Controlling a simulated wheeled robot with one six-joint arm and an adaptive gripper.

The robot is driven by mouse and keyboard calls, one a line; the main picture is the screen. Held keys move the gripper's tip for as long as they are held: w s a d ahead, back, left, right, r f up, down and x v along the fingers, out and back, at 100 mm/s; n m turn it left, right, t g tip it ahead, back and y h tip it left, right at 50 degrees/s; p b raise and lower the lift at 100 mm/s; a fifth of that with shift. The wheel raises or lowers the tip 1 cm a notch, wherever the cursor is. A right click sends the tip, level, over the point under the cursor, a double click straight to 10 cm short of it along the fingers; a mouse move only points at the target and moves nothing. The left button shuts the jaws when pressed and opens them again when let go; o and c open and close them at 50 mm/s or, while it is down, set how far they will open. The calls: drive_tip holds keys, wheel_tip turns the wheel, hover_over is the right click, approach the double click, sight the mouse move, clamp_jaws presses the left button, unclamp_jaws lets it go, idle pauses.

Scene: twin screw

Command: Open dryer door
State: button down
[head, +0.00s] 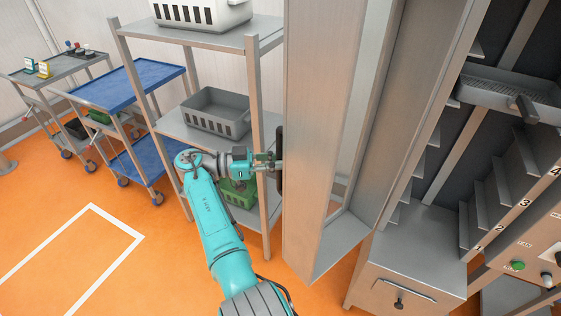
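The dryer door (309,150) is the tall grey metal panel in the middle of the head view. It stands swung out from the dryer cabinet (410,250), whose inside shows at the right. A dark upright handle (280,150) is on the door's left side. My gripper (274,164) is at this handle, with my teal arm coming up from below. The fingers overlap the handle and are small in view, so I cannot tell whether they are closed around it.
A metal shelf rack (265,135) stands close behind my gripper, holding a grey basket (214,112) and a green crate (238,194). A blue cart (130,84) is further left. The orange floor (75,245) at lower left is clear. A tray (510,92) sits inside the dryer.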

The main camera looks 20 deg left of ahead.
drive_tip(key=shift+f, duration=0.15)
drive_tip(key=c, duration=1.1)
unclamp_jaws()
drive_tip(key=shift+a, duration=0.1)
